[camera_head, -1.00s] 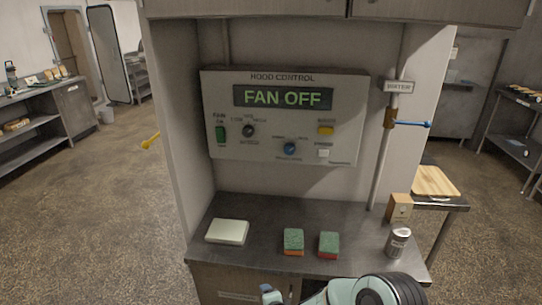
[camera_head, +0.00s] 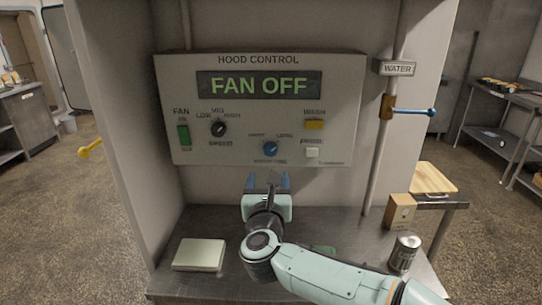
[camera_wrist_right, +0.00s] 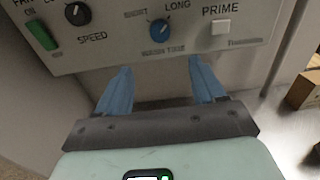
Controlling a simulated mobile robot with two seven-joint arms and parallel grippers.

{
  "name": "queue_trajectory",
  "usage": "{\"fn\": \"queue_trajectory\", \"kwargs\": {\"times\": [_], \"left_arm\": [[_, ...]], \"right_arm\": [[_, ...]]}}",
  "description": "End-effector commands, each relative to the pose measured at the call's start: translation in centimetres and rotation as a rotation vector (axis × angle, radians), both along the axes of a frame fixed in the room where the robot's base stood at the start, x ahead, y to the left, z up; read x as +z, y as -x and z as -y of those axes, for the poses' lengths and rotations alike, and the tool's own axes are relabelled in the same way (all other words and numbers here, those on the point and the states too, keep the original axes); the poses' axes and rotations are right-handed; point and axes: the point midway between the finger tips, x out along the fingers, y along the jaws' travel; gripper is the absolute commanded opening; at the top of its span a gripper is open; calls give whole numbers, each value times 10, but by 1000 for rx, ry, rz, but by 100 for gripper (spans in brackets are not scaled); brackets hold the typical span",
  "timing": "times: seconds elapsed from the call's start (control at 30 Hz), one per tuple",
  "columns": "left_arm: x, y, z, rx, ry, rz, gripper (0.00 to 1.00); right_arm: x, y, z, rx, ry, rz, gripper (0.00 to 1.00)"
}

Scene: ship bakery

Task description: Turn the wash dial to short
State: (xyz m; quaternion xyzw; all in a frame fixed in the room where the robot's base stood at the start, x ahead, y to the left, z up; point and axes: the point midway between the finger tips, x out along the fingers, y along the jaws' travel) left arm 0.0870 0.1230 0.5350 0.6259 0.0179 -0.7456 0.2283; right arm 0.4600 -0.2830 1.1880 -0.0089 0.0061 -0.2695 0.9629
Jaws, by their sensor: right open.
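The wash dial is a round blue knob (camera_head: 270,148) low on the hood control panel (camera_head: 345,110), between the labels SHORT and LONG. It shows in the right wrist view (camera_wrist_right: 160,30) above WASH TIME; its exact setting is too small to tell. My right gripper (camera_head: 268,180) is just below the knob, in front of the panel's lower edge. In the right wrist view its blue fingers (camera_wrist_right: 160,72) are spread on either side below the knob, apart from it and empty. My left gripper is out of view.
The panel display (camera_head: 258,85) reads FAN OFF. A black speed knob (camera_head: 219,128), a green fan switch (camera_head: 183,135), a yellow wash button (camera_head: 314,125) and a white prime button (camera_head: 312,153) are nearby. A pale block (camera_head: 199,254), box (camera_head: 400,211) and can (camera_head: 403,253) stand on the counter.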

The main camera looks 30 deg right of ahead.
Motion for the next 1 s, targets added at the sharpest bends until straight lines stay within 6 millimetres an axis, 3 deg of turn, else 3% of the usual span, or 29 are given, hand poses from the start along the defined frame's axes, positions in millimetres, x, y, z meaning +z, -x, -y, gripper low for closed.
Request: {"fn": "queue_trajectory", "kwargs": {"times": [0.23,0.7,1.0], "left_arm": [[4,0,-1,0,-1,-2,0],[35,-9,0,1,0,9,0],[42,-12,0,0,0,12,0]], "right_arm": [[5,-14,11,-7,-19,16,69],[5,-94,60,-6,-17,15,69],[3,-112,71,-4,-16,14,69]]}}
